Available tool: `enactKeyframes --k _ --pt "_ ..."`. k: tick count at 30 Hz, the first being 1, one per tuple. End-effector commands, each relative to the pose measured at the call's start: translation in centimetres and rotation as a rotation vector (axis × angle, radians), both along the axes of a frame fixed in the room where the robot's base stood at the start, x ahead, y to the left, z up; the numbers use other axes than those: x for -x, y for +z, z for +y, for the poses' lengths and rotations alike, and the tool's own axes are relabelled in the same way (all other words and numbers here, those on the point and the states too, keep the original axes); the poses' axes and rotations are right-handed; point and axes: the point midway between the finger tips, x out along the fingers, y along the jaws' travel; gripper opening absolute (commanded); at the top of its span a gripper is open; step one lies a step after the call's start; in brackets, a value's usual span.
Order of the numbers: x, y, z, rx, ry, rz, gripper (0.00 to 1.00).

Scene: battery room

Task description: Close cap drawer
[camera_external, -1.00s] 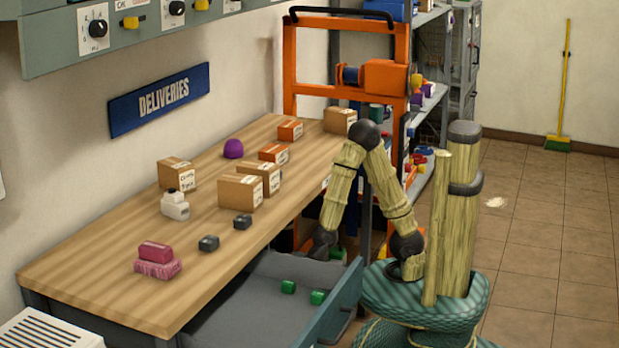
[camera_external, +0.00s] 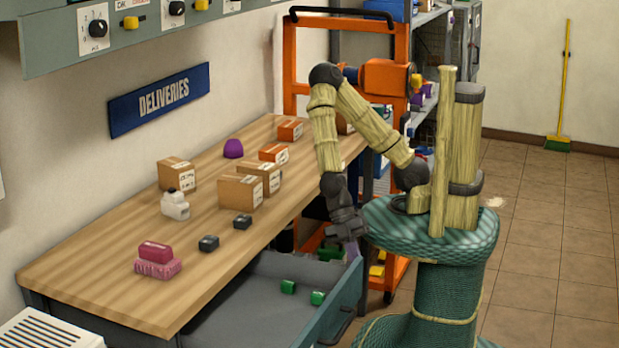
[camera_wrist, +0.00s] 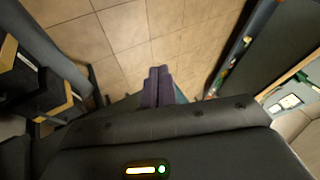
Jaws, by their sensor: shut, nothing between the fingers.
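The grey drawer (camera_external: 250,312) under the wooden workbench stands pulled out, its blue-grey front panel (camera_external: 338,300) toward the floor at right. My gripper (camera_external: 351,252) hangs beside the drawer's far right end, fingers pointing down. I cannot tell whether it touches the front panel. In the wrist view its purple fingers (camera_wrist: 157,86) are together with nothing between them, over floor tiles.
The workbench (camera_external: 110,290) carries cardboard boxes, a white bottle (camera_external: 175,205), pink blocks and dark blocks. An orange trolley (camera_external: 290,70) stands behind my arm, with shelves (camera_external: 438,70) beyond. The tiled floor (camera_external: 550,240) at right is largely clear.

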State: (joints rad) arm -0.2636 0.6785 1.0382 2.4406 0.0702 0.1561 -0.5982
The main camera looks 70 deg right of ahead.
Motion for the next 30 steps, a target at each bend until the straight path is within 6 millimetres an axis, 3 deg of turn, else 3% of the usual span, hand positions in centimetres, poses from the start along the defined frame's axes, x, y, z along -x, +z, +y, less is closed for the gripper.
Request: enactKeyframes --k 1,6,12,18,25,30 --pt "0.7 2.4 0.3 -0.026 0.052 -0.001 0.0" --pt "2.6 6.2 1.4 -0.139 0.225 -0.037 0.0" --pt "4.7 10.1 3.2 -0.291 0.401 -0.094 0.0" --pt "6.4 12.8 4.7 -0.401 0.497 -0.124 0.0" --pt "8.3 16.0 7.5 -0.483 0.493 -0.115 0.0" --pt "9.0 16.7 11.4 -0.445 0.283 -0.041 0.0"
